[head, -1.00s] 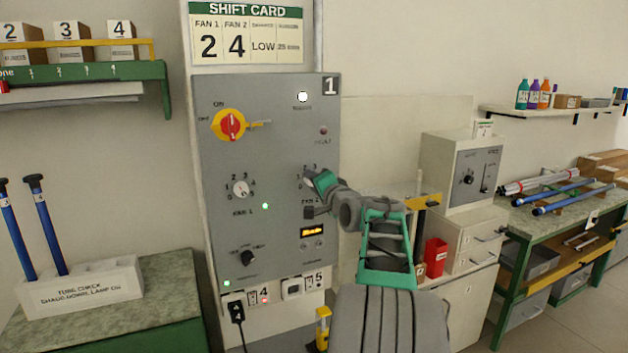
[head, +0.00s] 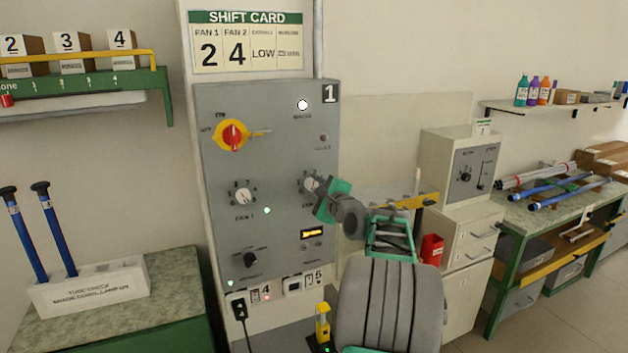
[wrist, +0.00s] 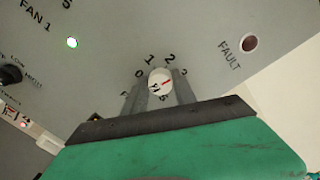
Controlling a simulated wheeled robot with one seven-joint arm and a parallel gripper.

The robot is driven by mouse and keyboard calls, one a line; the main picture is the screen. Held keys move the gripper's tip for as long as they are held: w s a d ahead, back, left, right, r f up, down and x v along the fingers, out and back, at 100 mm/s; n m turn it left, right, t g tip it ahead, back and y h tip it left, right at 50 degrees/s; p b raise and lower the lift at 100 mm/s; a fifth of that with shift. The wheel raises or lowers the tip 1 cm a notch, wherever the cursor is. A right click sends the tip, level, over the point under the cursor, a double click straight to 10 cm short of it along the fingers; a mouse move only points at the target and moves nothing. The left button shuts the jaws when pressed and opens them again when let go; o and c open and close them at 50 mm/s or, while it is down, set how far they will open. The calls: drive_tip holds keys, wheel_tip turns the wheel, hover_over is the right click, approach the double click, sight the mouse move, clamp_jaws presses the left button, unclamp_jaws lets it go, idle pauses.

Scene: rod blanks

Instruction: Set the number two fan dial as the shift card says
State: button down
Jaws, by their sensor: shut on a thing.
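The shift card (head: 246,42) above the panel reads 2 under FAN 1 and 4 under FAN 2. The FAN 2 dial (head: 311,184) is a pale round knob on the grey panel (head: 280,140), partly hidden by my gripper in the head view. In the wrist view my gripper (wrist: 160,92) is shut on the dial (wrist: 160,82), a finger on each side. The dial's red mark points right, toward the 3 side; the 4 is hidden, so I cannot tell its exact setting. The FAN 1 dial (head: 240,194) is to the left.
A red-and-yellow main switch (head: 232,135) sits higher on the panel, and a black knob (head: 250,259) lower. A FAULT lamp (wrist: 250,43) is near the dial and looks unlit. Blue rods (head: 54,228) stand in a white block at left.

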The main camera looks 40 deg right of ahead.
drive_tip(key=m+p, duration=0.3)
drive_tip(key=shift+d+r+m, duration=0.1)
drive_tip(key=shift+r+m, duration=0.1)
drive_tip(key=shift+m, duration=0.1)
drive_tip(key=m+p, duration=0.3)
drive_tip(key=shift+m+p, duration=0.3)
drive_tip(key=shift+p, duration=0.05)
drive_tip(key=m+p, duration=0.1)
drive_tip(key=m, duration=0.1)
drive_tip(key=shift+d+m+t+p, duration=0.1)
drive_tip(key=shift+m+t+p, duration=0.2)
drive_tip(key=shift+p, duration=0.1)
drive_tip(key=shift+f+m+p, duration=0.2)
drive_tip(key=shift+m+p, duration=0.15)
drive_tip(key=shift+m, duration=1.15)
drive_tip(key=shift+s, duration=0.1)
drive_tip(key=c, duration=1)
unclamp_jaws()
